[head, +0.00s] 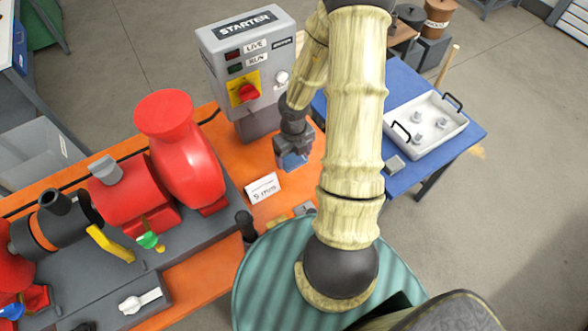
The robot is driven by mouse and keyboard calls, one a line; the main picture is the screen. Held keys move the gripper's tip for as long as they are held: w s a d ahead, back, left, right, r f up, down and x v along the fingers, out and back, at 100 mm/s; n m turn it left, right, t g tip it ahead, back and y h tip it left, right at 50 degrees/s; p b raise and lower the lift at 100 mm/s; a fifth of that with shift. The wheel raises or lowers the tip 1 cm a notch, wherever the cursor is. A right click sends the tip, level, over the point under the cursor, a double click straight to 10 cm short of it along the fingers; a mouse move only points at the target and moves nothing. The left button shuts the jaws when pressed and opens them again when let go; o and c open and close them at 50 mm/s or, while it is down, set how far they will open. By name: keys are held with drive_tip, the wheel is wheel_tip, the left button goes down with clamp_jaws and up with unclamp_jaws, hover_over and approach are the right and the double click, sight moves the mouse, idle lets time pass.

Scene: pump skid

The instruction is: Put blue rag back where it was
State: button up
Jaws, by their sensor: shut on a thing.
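My gripper (294,152) is at the middle of the head view, in front of the grey starter box and pointing down. It is shut on a blue thing, which looks like the blue rag (291,162). The rag shows just under and between the jaws, above the orange bench (262,203). My arm and the gripper hide part of it. I cannot tell whether the rag touches the bench.
The starter box (250,60) with a red knob stands just behind the gripper. A red pump (180,150) is to the left. A blue table (408,70) with a white tray (428,125) is to the right.

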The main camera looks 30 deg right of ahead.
sight(294, 173)
drive_tip(key=shift+f, duration=1.35)
drive_tip(key=shift+f+b, duration=1.15)
drive_tip(key=shift+f, duration=0.7)
drive_tip(key=shift+f, duration=0.15)
drive_tip(key=o, duration=0.7)
